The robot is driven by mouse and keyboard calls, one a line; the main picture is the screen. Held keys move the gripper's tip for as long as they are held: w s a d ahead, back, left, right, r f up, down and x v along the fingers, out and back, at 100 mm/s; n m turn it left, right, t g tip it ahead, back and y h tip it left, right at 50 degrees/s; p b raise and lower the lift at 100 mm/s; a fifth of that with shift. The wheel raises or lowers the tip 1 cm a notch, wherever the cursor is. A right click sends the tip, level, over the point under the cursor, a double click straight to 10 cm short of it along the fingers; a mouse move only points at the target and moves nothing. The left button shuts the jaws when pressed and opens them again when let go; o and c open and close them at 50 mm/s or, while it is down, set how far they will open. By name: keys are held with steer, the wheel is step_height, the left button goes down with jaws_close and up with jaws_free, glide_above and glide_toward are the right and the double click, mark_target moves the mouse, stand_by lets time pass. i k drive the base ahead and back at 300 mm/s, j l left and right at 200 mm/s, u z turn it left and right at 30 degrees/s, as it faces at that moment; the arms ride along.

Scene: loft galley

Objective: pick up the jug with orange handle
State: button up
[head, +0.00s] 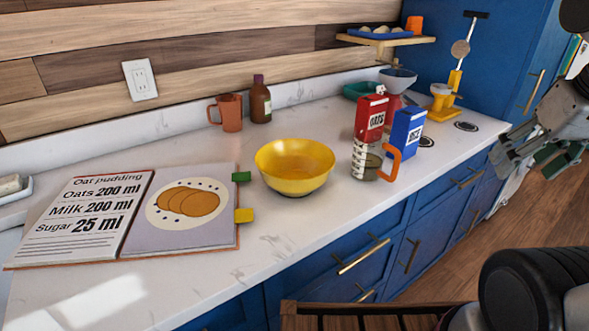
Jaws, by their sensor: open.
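The jug with the orange handle (360,161) is a clear measuring jug with dark marks. It stands upright on the white counter, right of the yellow bowl and in front of the red oats box. Its orange handle (391,163) faces right, towards the counter's front edge. My gripper (520,165) is at the right side of the view, beyond the counter's front edge. It is open and well apart from the jug. Part of my arm is cut off by the picture's right edge.
A yellow bowl (294,168) stands left of the jug. A red oats box (371,118) and a blue box (406,132) stand close behind it. An open recipe book (222,213) lies at left. An orange-brown mug (230,113) and a brown bottle (260,102) stand by the wall.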

mark_target(371, 142)
steer(key=k+l, duration=0.15)
steer(key=l, duration=0.25)
steer(key=k+l, duration=0.15)
steer(key=l, duration=0.25)
steer(key=k+l, duration=0.15)
steer(key=l, duration=0.25)
steer(key=u, duration=0.05)
